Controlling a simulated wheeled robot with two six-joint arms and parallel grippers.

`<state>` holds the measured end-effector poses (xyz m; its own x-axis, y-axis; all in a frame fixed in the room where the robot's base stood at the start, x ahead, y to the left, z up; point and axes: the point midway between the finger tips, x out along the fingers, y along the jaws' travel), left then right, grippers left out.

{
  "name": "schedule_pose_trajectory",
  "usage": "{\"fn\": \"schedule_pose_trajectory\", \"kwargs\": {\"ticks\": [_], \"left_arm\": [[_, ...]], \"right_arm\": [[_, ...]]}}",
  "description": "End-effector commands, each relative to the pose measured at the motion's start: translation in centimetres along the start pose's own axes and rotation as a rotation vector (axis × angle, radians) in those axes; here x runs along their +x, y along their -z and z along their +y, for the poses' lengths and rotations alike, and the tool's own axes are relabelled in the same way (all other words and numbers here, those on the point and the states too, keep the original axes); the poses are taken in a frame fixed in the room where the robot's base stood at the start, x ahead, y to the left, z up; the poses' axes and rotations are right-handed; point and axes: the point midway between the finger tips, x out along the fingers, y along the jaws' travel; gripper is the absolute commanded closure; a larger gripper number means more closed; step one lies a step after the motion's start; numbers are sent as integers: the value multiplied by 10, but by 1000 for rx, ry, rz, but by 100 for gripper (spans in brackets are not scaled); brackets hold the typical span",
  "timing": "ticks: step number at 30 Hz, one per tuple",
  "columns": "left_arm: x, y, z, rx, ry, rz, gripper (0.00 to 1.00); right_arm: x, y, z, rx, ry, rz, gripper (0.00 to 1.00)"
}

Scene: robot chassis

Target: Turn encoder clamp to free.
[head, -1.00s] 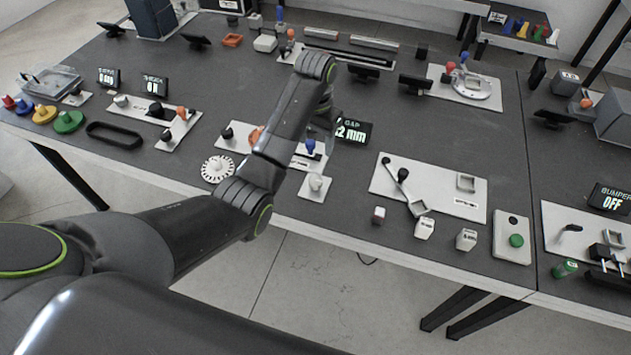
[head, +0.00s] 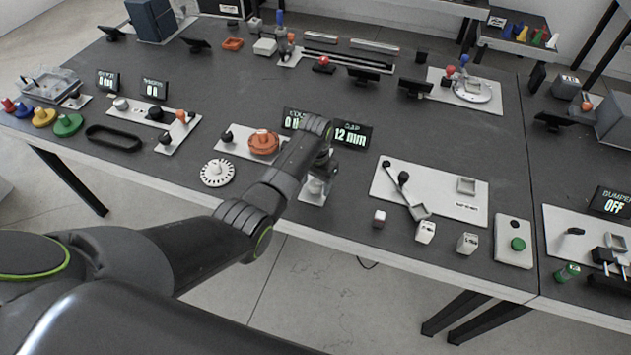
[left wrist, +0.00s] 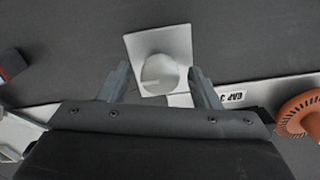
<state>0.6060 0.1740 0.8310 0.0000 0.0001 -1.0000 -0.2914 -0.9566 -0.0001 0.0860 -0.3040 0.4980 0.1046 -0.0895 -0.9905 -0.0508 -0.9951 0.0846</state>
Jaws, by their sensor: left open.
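A pale round knob (left wrist: 158,74) with a thin line mark stands on a square white plate (left wrist: 136,46). It looks like the encoder clamp, but no label names it. In the left wrist view my left gripper (left wrist: 159,71) is open, with one finger on each side of the knob and gaps between. In the head view my left gripper (head: 320,168) is above the same knob (head: 317,186) at the table's front edge; its fingertips are mostly hidden. My right gripper is in neither current view.
An orange dial (head: 263,142) and a black knob (head: 227,136) sit left of my gripper, with a white toothed disc (head: 217,173) in front. The gap display (head: 352,134) behind reads 12 mm. A white lever plate (head: 440,192) lies right. The dark tabletop behind has free room.

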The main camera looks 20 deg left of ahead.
Motion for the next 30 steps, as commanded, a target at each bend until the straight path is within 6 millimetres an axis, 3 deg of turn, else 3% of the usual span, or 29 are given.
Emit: {"fn": "schedule_pose_trajectory", "kwargs": {"ticks": [7, 17, 30], "left_arm": [[0, 0, 0, 0, 0, 1, 43], [0, 0, 0, 0, 0, 0, 86], [-2, 0, 0, -93, 0, -2, 88]], "right_arm": [[0, 0, 0, 0, 0, 0, 63], [0, 0, 0, 0, 0, 0, 63], [-10, 1, 4, -2, -4, 0, 63]]}}
